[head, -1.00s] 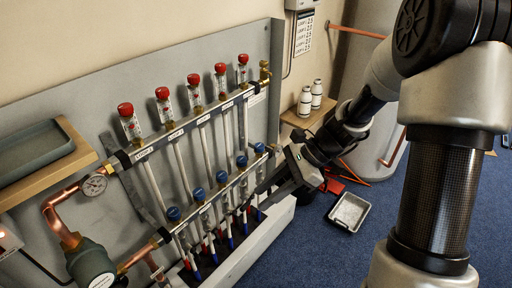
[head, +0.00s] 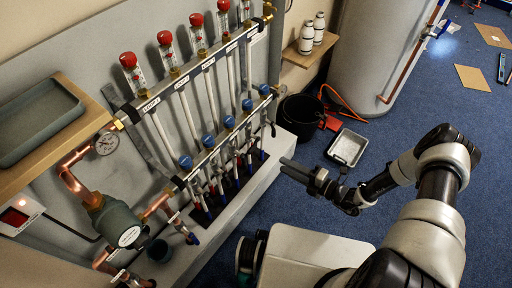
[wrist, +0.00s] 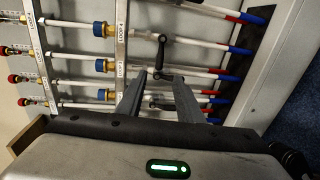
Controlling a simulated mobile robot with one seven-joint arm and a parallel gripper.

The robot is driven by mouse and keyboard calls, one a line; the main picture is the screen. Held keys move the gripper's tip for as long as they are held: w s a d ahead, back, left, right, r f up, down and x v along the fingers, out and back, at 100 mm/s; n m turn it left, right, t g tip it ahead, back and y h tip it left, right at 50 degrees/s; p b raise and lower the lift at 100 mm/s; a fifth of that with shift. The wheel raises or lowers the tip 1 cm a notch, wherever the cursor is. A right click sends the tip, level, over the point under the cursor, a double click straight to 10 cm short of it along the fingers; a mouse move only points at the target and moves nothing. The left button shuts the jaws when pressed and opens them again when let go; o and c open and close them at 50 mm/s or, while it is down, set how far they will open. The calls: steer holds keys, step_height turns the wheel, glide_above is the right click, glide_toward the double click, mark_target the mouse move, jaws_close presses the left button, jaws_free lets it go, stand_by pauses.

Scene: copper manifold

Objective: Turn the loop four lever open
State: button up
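The manifold's lower bar (head: 215,150) carries blue-capped valves with black levers on the pipes below. In the wrist view, a black lever (wrist: 160,52) stands across the pipe beside a small label (wrist: 122,25) that seems to read LOOP 4.
A grey sill (head: 262,178) runs below the pipes. A black bucket (head: 298,116) and a grey tray (head: 347,148) are on the blue floor beyond my gripper. A shelf with two white bottles (head: 312,32) is on the wall. Open floor lies to the right.

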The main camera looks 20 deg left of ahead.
mark_target(252, 148)
steer(key=b+x, duration=0.2)
steer(key=x, duration=1.4)
steer(key=shift+a+b, duration=0.25)
steer(key=shift+b, duration=0.05)
steer(key=shift+c, duration=0.4)
jaws_close()
